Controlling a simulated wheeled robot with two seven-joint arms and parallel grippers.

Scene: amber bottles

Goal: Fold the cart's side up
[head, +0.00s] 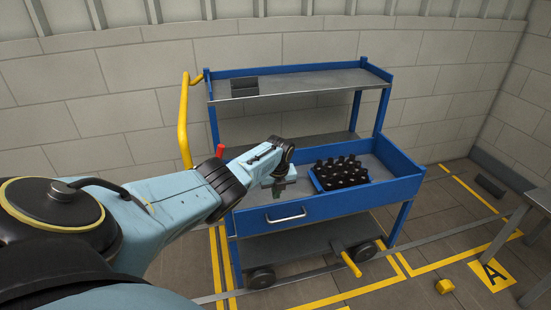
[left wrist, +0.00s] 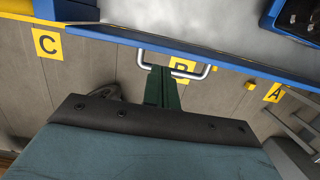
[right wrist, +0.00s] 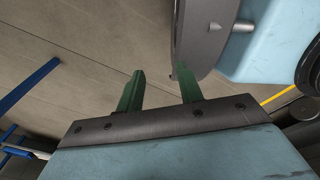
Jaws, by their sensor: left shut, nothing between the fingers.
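The blue cart (head: 395,157) stands ahead with a grey middle deck. Its front side (head: 345,203) is a blue panel with a silver handle (head: 287,218); it looks upright along the deck's front edge. In the left wrist view the panel shows as a narrow blue strip with the handle (left wrist: 143,55) sticking out. My left gripper (head: 281,188) is shut and empty near the panel's upper edge; its green fingers (left wrist: 161,72) show close to the handle, and I cannot tell if they touch. My right gripper (right wrist: 157,76) is open and empty, away from the cart, outside the head view.
A blue crate of dark bottles (head: 316,181) sits on the deck behind the panel. A dark bin (head: 244,86) is on the top shelf. A yellow push handle (head: 183,120) and a red-topped part (head: 220,151) are at the left. A yellow pedal (head: 350,264) juts out low. A table (head: 540,198) stands right.

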